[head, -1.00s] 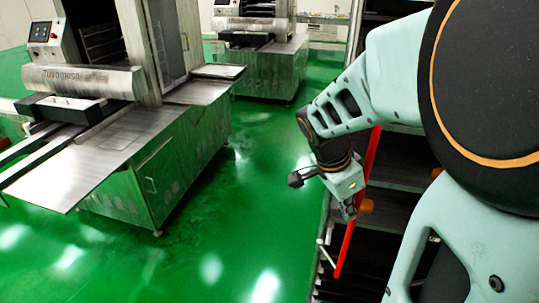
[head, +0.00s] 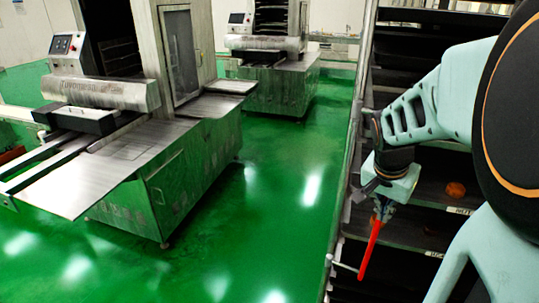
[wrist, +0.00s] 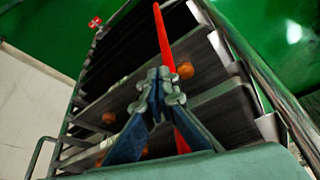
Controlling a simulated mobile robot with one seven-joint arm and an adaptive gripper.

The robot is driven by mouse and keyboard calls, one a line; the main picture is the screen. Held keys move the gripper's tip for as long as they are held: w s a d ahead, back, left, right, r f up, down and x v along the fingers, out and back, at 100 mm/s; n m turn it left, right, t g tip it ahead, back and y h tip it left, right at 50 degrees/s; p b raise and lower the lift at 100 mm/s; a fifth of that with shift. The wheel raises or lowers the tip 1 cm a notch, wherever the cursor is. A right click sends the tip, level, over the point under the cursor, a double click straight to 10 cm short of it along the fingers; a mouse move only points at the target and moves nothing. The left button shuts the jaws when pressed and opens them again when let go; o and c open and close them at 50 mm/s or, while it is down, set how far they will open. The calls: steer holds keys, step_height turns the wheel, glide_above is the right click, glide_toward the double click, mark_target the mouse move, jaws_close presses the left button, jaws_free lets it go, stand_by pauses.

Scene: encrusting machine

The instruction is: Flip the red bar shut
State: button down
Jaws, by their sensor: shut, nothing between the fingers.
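The red bar (head: 371,245) is long and thin and hangs on the front of a dark shelf rack (head: 440,130), slightly tilted in the head view. Its upper part is hidden by my arm there. My gripper (head: 384,212) is at the visible upper end of the bar. In the wrist view the red bar (wrist: 164,38) runs from the top edge down behind my gripper (wrist: 159,74) and shows again below it. My fingers are together and hold nothing. They overlap the bar in the picture; I cannot tell whether they touch it.
The rack has several shelves with orange-brown round pieces (wrist: 186,71) on them. A pale metal rail (wrist: 265,75) runs along the rack's side. Steel machines (head: 150,150) stand at left and at the back. The green floor (head: 270,200) between machines and rack is clear.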

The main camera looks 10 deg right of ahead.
steer(key=shift+w+d, duration=0.85)
steer(key=shift+d, duration=0.05)
steer(key=shift+w, duration=0.15)
